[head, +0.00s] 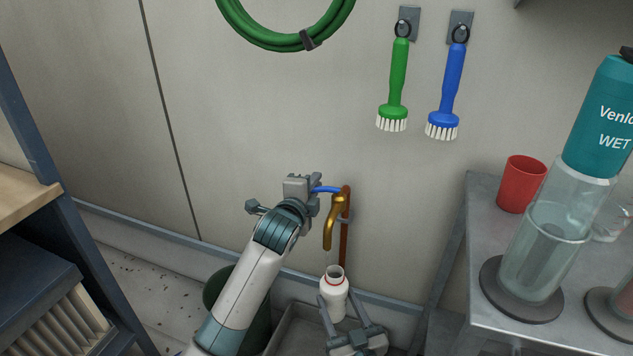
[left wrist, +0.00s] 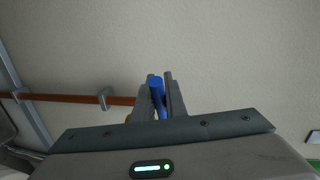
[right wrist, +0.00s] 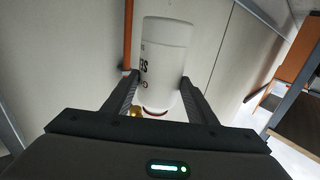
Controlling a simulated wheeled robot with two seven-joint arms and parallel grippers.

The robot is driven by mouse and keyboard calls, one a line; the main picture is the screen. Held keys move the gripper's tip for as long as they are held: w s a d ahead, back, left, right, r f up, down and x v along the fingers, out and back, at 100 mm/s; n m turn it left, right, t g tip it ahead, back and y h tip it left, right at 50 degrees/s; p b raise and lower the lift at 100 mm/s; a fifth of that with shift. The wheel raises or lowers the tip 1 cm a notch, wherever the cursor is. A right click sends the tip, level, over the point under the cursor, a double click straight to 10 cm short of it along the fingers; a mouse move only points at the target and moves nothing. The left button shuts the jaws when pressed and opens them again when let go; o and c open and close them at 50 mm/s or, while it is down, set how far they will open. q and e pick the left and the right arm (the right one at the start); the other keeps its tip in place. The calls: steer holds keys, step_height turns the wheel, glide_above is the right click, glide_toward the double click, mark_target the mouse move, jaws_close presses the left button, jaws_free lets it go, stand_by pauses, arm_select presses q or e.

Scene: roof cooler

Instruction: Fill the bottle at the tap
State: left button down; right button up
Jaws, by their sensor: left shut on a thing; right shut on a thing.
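The brass tap (head: 331,225) hangs on a copper pipe (head: 345,240) at the wall, its blue lever (head: 327,189) at the top. My left gripper (head: 314,187) is shut on this lever; the left wrist view shows the blue lever (left wrist: 157,86) between its fingers. My right gripper (right wrist: 157,84) is shut on the white bottle (head: 335,295), one finger on each side. The bottle is about upright, its open mouth a little below and slightly right of the spout, apart from it. No water stream is visible. The bottle's inside is too dark to judge.
A grey basin (head: 290,330) lies below the tap, beside a dark green bin (head: 215,290) partly behind my left arm. Brushes and a green hose (head: 262,38) hang above.

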arm_select(q)
steer(key=shift+s+a+f+n+y, duration=0.1)
steer(key=shift+s+n+y, duration=0.3)
steer(key=shift+n+y, duration=0.45)
steer(key=shift+s+a+f+n+y, duration=0.1)
steer(key=shift+s+n+y, duration=0.4)
steer(key=shift+y, duration=0.65)
steer(key=shift+w, duration=0.1)
steer(key=c, duration=1.8)
jaws_free()
steer(key=shift+r, duration=0.1)
steer(key=shift+t, duration=0.3)
steer(key=s+r, duration=0.2)
steer(key=s, duration=0.9)
steer(key=shift+s, duration=0.4)
steer(key=shift+a+r, duration=0.1)
